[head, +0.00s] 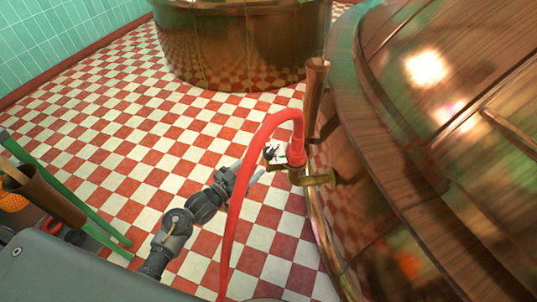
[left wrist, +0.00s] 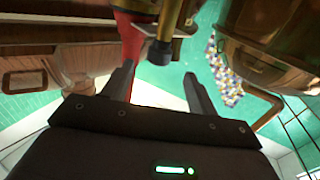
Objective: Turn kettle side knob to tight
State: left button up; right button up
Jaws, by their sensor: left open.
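The copper kettle (head: 370,200) fills the right of the head view. A brass tap (head: 318,180) sticks out from its side, with a red hose (head: 262,125) joined at its end. A small dark knob-like part (head: 270,153) shows left of the tap; I cannot tell whether it is the side knob. My left gripper (head: 252,176) is open, just left of the tap and partly behind the hose. In the left wrist view its two fingers (left wrist: 160,88) are apart with nothing between them. A dark-tipped brass part (left wrist: 161,50) and the hose (left wrist: 130,40) lie beyond the fingertips.
A second copper kettle (head: 240,45) stands at the back. The hose arches down across my left arm. A brown holder (head: 45,195) and green poles (head: 90,215) are at left. The checkered floor between is clear.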

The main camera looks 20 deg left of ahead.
aim_at(264, 157)
pick_arm(q)
jog(key=x, duration=0.8)
jog(key=shift+w+d+b, duration=0.1)
jog(key=shift+w+b, duration=0.05)
jog(key=shift+b, duration=0.15)
jog(key=shift+w+d, duration=0.15)
jog(key=shift+w, duration=0.15)
pick_arm(e)
jog(key=shift+w+a+r, duration=0.15)
jog(key=shift+w+r, duration=0.1)
jog(key=shift+r, duration=0.2)
jog(key=shift+w+a+r, duration=0.1)
jog(key=shift+w+r, duration=0.15)
jog(key=shift+r, duration=0.2)
pick_arm(q)
jog(key=c, duration=1)
